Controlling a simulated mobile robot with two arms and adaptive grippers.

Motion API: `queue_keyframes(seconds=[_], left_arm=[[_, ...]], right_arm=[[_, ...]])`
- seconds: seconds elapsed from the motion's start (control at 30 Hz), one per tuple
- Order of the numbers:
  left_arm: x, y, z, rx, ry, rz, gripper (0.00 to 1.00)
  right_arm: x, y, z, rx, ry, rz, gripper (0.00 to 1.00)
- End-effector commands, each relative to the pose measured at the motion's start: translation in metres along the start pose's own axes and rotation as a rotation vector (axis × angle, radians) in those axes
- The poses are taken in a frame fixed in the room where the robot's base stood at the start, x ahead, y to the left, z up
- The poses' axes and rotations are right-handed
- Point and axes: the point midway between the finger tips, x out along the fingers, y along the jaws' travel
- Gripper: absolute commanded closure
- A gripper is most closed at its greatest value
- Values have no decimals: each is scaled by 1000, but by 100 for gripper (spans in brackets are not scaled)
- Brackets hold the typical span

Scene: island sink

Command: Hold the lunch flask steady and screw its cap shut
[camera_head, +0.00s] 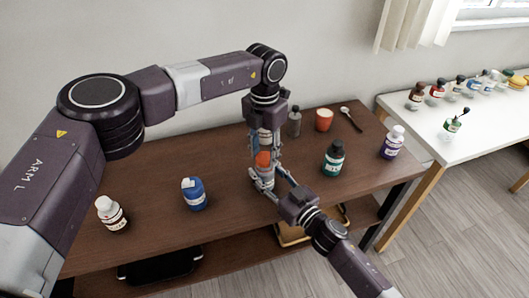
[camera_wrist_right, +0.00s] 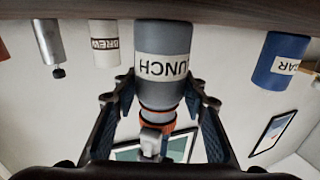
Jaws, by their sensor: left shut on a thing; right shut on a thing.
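The grey lunch flask (camera_wrist_right: 163,60) stands upright on the brown table, its label upside down in the right wrist view. An orange band (camera_wrist_right: 157,119) circles it near the top; this also shows in the head view (camera_head: 263,159). My left gripper (camera_head: 265,146) reaches down from above and is shut around the flask's top, largely hiding the cap. My right gripper (camera_head: 267,180) comes from the front, low down, and is shut on the flask body; its fingers flank the flask in the right wrist view (camera_wrist_right: 155,98).
Several bottles line a white table (camera_head: 475,135).

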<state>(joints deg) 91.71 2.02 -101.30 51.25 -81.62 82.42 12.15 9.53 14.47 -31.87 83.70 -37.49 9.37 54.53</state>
Motion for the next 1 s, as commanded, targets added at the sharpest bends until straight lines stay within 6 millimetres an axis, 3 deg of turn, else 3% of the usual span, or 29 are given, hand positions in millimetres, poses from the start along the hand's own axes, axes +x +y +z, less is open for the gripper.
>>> queue_keyframes(seconds=[0.7,0.83,1.0], left_arm=[[11,0,0,22,0,1,74],[11,0,0,157,0,0,74],[12,0,0,451,-1,0,74]], right_arm=[[0,0,0,0,-1,0,100],[0,0,0,0,-1,0,100],[0,0,0,0,-1,0,100]])
